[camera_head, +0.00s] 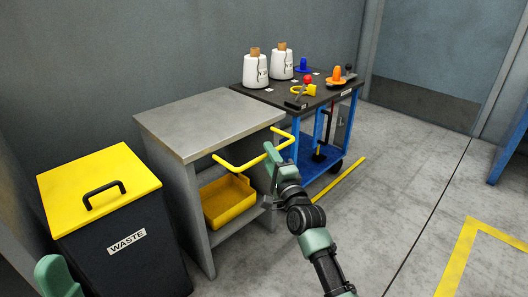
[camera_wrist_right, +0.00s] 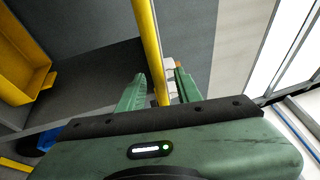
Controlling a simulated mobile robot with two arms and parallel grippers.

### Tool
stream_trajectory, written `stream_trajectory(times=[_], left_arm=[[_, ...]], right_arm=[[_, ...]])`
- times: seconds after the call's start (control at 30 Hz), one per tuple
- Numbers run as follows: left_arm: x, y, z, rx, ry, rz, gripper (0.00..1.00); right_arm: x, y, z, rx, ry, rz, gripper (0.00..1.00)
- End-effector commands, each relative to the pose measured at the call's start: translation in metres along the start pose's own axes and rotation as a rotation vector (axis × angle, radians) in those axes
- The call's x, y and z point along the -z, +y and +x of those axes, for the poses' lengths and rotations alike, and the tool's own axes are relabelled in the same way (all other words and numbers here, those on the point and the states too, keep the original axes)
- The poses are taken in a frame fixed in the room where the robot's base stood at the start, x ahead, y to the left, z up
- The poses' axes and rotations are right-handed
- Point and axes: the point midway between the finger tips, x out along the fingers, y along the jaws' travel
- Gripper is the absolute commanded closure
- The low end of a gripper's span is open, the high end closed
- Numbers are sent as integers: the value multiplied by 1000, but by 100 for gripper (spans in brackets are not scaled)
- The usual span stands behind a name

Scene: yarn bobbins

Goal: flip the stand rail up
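The yellow stand rail (camera_head: 240,164) is a bent bar at the front of the grey metal stand (camera_head: 213,121). It sticks out from the stand a little below the top's front edge. My right gripper (camera_head: 270,156) is at the rail's front bar. In the right wrist view the rail (camera_wrist_right: 145,35) runs down between the two green fingers of my right gripper (camera_wrist_right: 157,88). The fingers are apart, with a gap visible beside the bar. Whether either finger touches it, I cannot tell. Only a green piece of my left arm shows at the lower left; its gripper is not visible.
A yellow bin (camera_head: 229,201) sits on the stand's lower shelf. A black waste bin with a yellow lid (camera_head: 99,184) stands at left. A blue cart (camera_head: 322,94) with white yarn bobbins (camera_head: 256,71) stands behind at right. The floor at right is open.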

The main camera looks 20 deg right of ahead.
Motion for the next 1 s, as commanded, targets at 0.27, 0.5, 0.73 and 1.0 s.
stream_trajectory(times=[0.27,0.5,0.73,1.0], left_arm=[[5,0,-14,0,43,-3,20],[5,0,-15,-1,41,-2,20],[4,0,-15,-1,40,-3,20],[4,1,-15,-1,40,-3,20]], right_arm=[[0,1,35,1,0,-2,66],[0,0,40,0,0,-2,66],[0,0,39,0,0,-2,100],[0,1,39,-1,0,-2,100]])
